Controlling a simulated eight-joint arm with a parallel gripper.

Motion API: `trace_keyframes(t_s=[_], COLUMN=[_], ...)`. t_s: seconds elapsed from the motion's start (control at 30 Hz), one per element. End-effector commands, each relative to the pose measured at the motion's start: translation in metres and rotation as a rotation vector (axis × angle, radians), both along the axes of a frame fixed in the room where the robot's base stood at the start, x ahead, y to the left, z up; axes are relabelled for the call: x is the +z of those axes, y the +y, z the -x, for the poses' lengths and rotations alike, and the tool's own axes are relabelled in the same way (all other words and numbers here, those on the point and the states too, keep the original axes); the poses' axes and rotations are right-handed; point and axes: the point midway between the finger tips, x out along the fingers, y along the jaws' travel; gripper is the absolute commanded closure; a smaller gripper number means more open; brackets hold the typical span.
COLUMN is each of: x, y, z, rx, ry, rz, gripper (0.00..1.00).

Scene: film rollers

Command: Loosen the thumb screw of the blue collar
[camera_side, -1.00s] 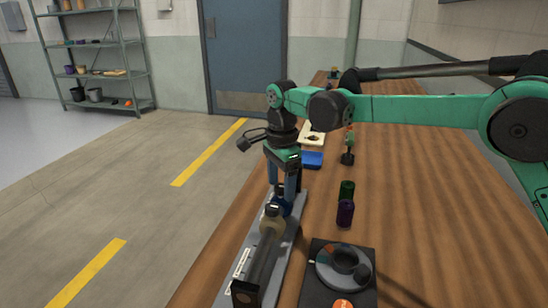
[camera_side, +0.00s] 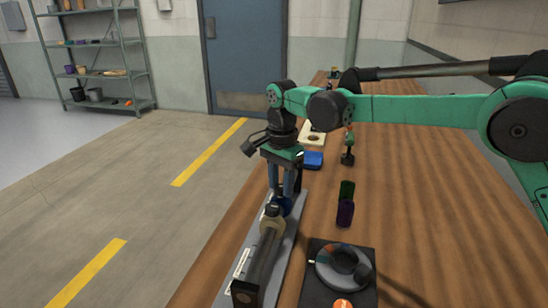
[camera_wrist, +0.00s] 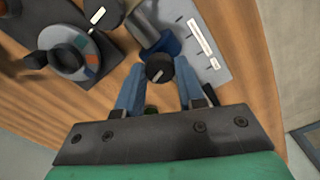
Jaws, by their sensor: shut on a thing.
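The blue collar (camera_side: 284,206) sits on a shaft at the far end of the grey base plate, below my gripper (camera_side: 286,186). In the wrist view the blue collar (camera_wrist: 172,42) shows partly behind its thumb screw (camera_wrist: 159,68), a dark round knob with a pale line across its top. My gripper (camera_wrist: 159,75) has its two blue fingers on either side of the knob and is shut on it. In the side view the knob is hidden by the fingers.
The grey plate (camera_side: 236,269) carries a dark roller (camera_side: 259,262) with a tan end. To its right, a black stand (camera_side: 317,287) holds a grey dial. A purple cylinder (camera_side: 345,214), a green one (camera_side: 347,189) and a blue block (camera_side: 313,160) stand on the wooden bench.

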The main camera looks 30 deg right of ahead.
Motion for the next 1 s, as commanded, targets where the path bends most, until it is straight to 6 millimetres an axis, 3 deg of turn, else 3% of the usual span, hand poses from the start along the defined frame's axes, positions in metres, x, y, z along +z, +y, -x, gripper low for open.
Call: trace_keyframes(t_s=[1.0], x=[0.0005], y=[0.0], z=[0.0], rx=[0.96], ry=[0.0], rz=[0.0], gripper=[1.0])
